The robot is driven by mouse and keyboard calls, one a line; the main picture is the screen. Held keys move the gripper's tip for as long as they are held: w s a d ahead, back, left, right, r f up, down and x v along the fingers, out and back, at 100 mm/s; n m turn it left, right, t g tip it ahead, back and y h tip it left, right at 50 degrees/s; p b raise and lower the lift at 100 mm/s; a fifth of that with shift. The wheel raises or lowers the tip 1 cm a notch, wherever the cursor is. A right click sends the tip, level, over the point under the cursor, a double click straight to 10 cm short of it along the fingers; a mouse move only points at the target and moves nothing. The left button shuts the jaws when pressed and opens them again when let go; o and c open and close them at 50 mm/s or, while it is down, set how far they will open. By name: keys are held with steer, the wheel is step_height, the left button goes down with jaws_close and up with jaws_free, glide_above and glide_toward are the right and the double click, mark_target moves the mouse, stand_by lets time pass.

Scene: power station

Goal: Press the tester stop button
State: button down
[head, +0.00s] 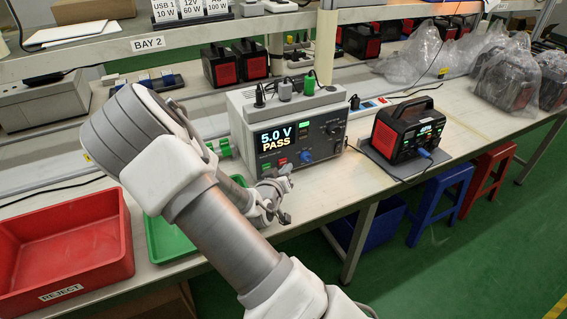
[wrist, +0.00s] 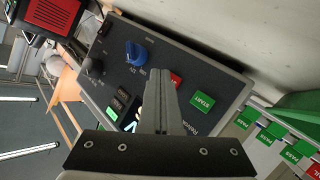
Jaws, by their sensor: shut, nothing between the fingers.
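The tester (head: 240,110) is a grey box with a dark front panel, and its screen reads "5.0 V PASS". In the wrist view, the tester panel (wrist: 112,75) appears turned on its side. The red stop button (wrist: 177,80) shows just beside my fingertips, partly hidden by them; its label is cut off. The green START button (wrist: 202,102) is to its right, uncovered. My gripper (wrist: 162,78) is shut and empty, its fingers pointing at the panel near the red button. I cannot tell whether they touch. In the head view, my gripper (head: 284,174) is in front of the tester's lower panel.
A blue knob (wrist: 135,53) is left of the fingers in the wrist view. A power station (head: 408,133) with a cable stands right of the tester. A red REJECT bin (head: 65,250) and a green tray (head: 165,240) lie at left. Plugs stand on the tester's top.

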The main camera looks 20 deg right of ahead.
steer(key=shift+s+d+b, duration=0.1)
steer(key=shift+s+b, duration=0.2)
steer(key=shift+s, duration=2.7)
steer(key=shift+a+r+g+y+p, duration=0.15)
steer(key=shift+a+g+y+p, duration=0.15)
steer(key=shift+a+g+p, duration=0.1)
steer(key=s+a+r+g+y+p, duration=0.1)
steer(key=s+a+r+y+p, duration=0.15)
steer(key=a+r+y, duration=0.4)
steer(key=s+a+r+g+y+p, duration=0.2)
steer(key=a+r+y+p, duration=0.15)
steer(key=a+r, duration=0.55)
steer(key=s+d+r+n+p, duration=0.1)
steer(key=s+r+p, duration=0.1)
steer(key=s+r, duration=0.6)
steer(key=s+d+r+n+g+h+p, duration=0.1)
steer(key=s+d+r+p, duration=0.1)
steer(key=s+r, duration=0.7)
steer(key=shift+s+r+n+g+p, duration=0.2)
steer(key=shift+n+g+p, duration=0.1)
steer(key=shift+n+p, duration=0.1)
